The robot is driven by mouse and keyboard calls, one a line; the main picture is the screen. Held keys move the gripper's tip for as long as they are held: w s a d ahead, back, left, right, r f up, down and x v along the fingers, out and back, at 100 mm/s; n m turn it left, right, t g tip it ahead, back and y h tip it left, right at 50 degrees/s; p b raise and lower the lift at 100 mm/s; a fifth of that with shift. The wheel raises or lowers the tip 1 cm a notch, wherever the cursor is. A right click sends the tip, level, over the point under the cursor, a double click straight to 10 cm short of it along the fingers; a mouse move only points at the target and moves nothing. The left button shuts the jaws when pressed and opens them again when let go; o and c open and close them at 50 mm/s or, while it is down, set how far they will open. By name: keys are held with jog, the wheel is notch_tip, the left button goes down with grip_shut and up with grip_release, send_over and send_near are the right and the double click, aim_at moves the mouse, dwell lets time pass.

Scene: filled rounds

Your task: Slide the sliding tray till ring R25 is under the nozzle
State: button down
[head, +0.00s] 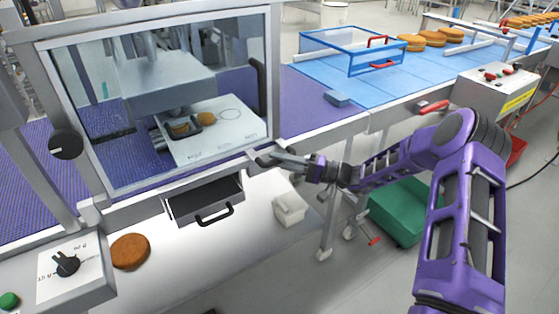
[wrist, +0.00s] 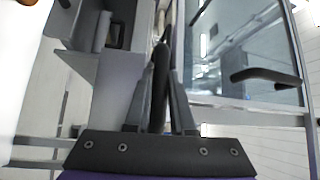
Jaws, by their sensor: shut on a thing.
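The sliding tray (head: 235,139), a pale plate, lies inside the windowed machine. A thin ring outline (head: 230,116) shows on its right part; ring labels are too small to read. My gripper (head: 263,158) is at the machine's lower right front corner, by the tray's front edge. In the wrist view its fingers (wrist: 160,75) are closed around a dark bar, seemingly the tray's handle.
The clear window (head: 160,95) stands in front of the tray. Below are an open drawer (head: 205,200) and a white bin (head: 290,209). A dial panel (head: 67,265) and brown round (head: 130,251) are lower left. A blue guard frame (head: 350,52) stands on the belt.

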dwell(0.8)
jog(key=s+a, duration=0.5)
jog(key=a, duration=0.2)
jog(key=shift+a, duration=0.2)
jog(key=c, duration=0.8)
grip_release()
jog(key=shift+o, duration=0.2)
jog(key=v, duration=1.7)
jog(key=shift+s+d+b, duration=0.2)
jog(key=shift+b, duration=0.25)
